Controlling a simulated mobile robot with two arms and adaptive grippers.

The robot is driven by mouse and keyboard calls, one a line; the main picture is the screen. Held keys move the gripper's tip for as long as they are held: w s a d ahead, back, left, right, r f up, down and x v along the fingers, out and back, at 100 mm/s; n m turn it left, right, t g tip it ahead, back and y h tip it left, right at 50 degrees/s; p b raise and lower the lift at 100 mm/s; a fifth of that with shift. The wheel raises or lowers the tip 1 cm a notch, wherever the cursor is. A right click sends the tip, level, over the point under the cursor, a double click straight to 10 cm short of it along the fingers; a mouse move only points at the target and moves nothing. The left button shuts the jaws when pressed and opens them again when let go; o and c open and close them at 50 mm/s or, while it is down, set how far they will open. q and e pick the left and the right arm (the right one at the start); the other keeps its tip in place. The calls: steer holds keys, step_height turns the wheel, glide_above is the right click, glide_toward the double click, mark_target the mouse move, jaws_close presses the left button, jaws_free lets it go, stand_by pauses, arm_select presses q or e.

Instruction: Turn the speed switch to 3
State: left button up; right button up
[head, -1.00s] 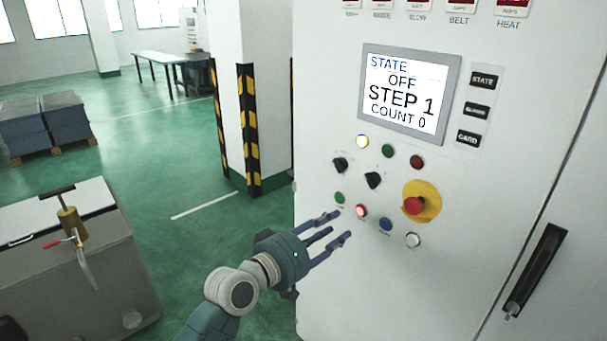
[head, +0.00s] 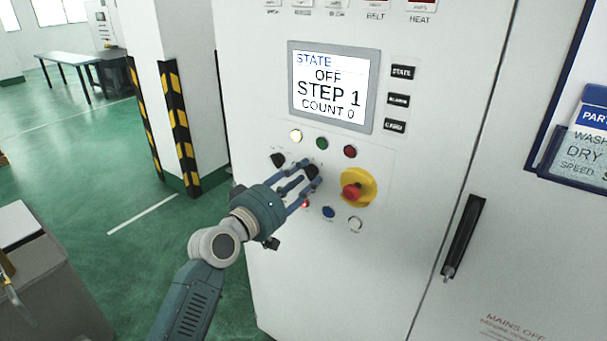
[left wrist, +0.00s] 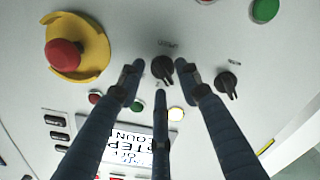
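The speed switch (head: 312,172) is a small black knob on the white cabinet's control panel, partly covered by my fingers in the head view. In the left wrist view the switch (left wrist: 163,69) shows under a small label that seems to read SPEED. My left gripper (head: 304,174) is open at the panel. In the left wrist view its three fingers (left wrist: 160,78) are spread around the switch, with gaps visible; I cannot tell whether any finger touches it. The display (head: 333,87) reads STATE OFF, STEP 1, COUNT 0. My right gripper is not in view.
A second black knob (left wrist: 228,84) sits close beside the fingers. A red emergency stop (head: 352,192) on a yellow plate is to the right. Coloured buttons lie above and below. A door handle (head: 463,237) is farther right. A striped pillar (head: 180,130) stands at left.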

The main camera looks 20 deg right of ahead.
arm_select(q)
steer(key=shift+w+d, duration=0.15)
steer(key=shift+d, duration=0.1)
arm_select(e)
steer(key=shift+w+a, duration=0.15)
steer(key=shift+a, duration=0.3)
arm_select(q)
steer(key=shift+a, duration=0.1)
steer(key=c, duration=0.7)
jaws_close()
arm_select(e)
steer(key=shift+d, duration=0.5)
